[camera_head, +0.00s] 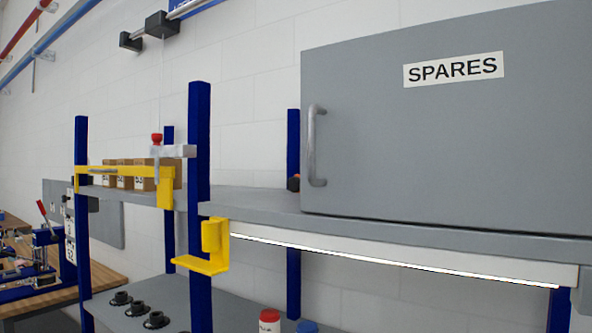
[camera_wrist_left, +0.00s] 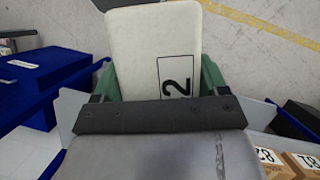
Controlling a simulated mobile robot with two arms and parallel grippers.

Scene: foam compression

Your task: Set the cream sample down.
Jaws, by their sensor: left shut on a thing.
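The cream sample (camera_wrist_left: 140,45) is a pale block with rounded corners and a white label reading "2". It shows in the left wrist view, at the top middle. My left gripper (camera_wrist_left: 158,82) is shut on it, with a green finger at each side. The lower end of the sample is hidden behind the dark bar of my gripper. What lies directly under the sample is hidden. Neither gripper nor the sample shows in the head view. My right gripper is in no view.
A grey SPARES cabinet (camera_head: 450,120) stands on a grey shelf (camera_head: 262,205). Cardboard boxes (camera_head: 124,172) sit on the left shelf behind a yellow bar; boxes (camera_wrist_left: 300,163) also show in the wrist view. A workbench (camera_head: 95,281) is at far left.

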